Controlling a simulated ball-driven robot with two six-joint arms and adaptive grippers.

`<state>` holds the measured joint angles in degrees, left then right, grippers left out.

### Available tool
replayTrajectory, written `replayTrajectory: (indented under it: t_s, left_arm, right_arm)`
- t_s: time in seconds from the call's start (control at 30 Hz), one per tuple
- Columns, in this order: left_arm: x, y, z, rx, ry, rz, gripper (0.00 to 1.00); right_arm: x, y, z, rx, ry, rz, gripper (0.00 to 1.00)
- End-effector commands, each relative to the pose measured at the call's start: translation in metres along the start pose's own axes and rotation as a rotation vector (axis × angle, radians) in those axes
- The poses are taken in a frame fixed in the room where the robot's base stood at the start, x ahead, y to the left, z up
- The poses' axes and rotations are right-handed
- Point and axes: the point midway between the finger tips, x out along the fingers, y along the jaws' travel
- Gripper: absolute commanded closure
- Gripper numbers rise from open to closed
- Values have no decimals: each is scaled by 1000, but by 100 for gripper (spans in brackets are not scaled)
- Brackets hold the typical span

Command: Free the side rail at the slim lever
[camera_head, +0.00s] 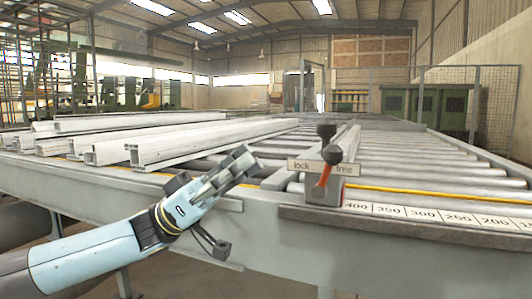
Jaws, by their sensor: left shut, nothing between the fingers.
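A clamp block (325,192) sits at the front edge of the roller bench, with a label plate (305,166) reading "lock" on the left and "free" on the right. A slim orange-red lever (325,176) with a black knob (333,154) stands in front of the plate, leaning slightly right, its knob between the two words. A second black knob (326,131) shows just above it. The grey side rail (347,143) runs back from the block. My left gripper (246,160) is shut and empty, left of the plate and apart from the lever. My right gripper is out of view.
Several pale profiles (190,142) lie on the bench at left, close behind my left gripper. A numbered scale (440,216) runs along the front edge at right. Bare rollers (430,167) lie right of the rail. The space in front of the lever looks clear.

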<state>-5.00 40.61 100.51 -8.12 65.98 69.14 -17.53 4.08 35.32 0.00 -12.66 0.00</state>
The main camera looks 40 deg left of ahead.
Motion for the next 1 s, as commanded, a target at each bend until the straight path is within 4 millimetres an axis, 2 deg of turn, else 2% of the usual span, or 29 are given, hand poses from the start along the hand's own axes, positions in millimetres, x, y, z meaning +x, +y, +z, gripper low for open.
replayTrajectory:
  t_s: [0.1, 0.3, 1.0]
  left_arm:
    - [-22, 0, 0, -2, -4, -3, 100]
    - [-41, 0, -2, -1, -1, -1, 100]
    - [-46, 1, 0, -7, 5, -8, 100]
  right_arm:
    - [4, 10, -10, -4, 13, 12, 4]
    - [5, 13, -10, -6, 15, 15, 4]
    - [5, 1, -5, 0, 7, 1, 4]
